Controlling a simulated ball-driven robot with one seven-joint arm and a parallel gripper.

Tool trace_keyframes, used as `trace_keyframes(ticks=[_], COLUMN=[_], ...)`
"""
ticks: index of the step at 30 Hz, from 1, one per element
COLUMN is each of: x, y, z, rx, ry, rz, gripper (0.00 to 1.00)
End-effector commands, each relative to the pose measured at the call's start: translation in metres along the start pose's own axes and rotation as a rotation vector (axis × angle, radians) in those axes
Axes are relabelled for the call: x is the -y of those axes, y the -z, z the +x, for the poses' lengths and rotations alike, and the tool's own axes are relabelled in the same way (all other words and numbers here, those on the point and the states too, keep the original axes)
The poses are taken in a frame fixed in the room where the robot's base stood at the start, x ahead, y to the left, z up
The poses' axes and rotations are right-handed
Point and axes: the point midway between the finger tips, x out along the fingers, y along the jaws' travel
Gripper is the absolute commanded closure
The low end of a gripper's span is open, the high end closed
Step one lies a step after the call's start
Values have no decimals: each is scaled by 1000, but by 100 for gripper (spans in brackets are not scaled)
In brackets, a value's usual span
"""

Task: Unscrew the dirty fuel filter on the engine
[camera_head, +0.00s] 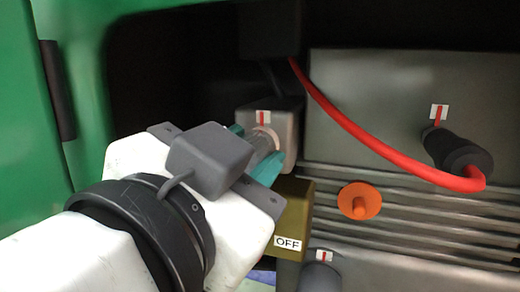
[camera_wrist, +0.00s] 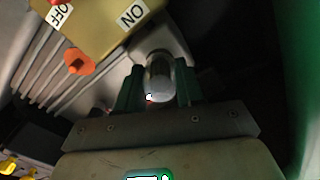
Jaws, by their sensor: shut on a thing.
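The fuel filter (camera_head: 265,142) is a small clear, greyish cylinder on the front of a grey block (camera_head: 285,122) on the engine. A white label with a red mark sits above it on the block. My gripper (camera_head: 254,150) reaches in from the lower left, and its teal fingers are shut on the filter, one on each side. In the wrist view the filter (camera_wrist: 159,76) shows as a rounded, shiny cylinder between the two dark green fingers (camera_wrist: 158,90). My gripper's body hides part of the filter in the head view. I cannot tell how dirty it is.
A brownish-yellow switch box (camera_head: 293,215) labelled OFF is just below my gripper. An orange knob (camera_head: 359,201) sits on the ribbed engine side. A red cable (camera_head: 370,140) runs to a black plug (camera_head: 455,150) at right. A green body panel (camera_head: 35,120) stands at left.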

Motion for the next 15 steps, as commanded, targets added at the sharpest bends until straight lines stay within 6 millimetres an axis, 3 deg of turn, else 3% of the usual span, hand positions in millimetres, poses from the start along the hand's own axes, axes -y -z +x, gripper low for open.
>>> trace_keyframes(ticks=[15], x=[1], y=[2], z=[1], rx=[1], ry=[-1], rz=[-221], gripper=[90])
